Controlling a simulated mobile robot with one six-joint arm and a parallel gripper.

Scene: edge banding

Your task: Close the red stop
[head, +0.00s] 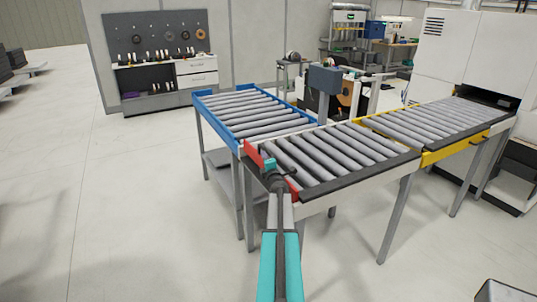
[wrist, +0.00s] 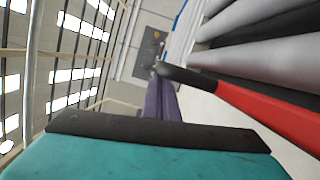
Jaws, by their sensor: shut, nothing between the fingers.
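The red stop (head: 253,153) is a red bar at the left end of the grey roller conveyor. My wrist partly covers it in the head view, and red shows on both sides of the wrist. In the wrist view the red stop (wrist: 275,117) runs in from the right beside the rollers, with a rounded black end pointing left. My gripper (wrist: 160,82) shows there as dark purple fingers, shut and empty. The fingertips are close to the black end; I cannot tell whether they touch. In the head view the fingers are not clearly visible.
A blue-framed roller table (head: 250,115) stands to the left of the conveyor. A yellow-framed section (head: 455,148) leads right to a white machine (head: 462,50). A tool cabinet (head: 160,70) stands at the back left.

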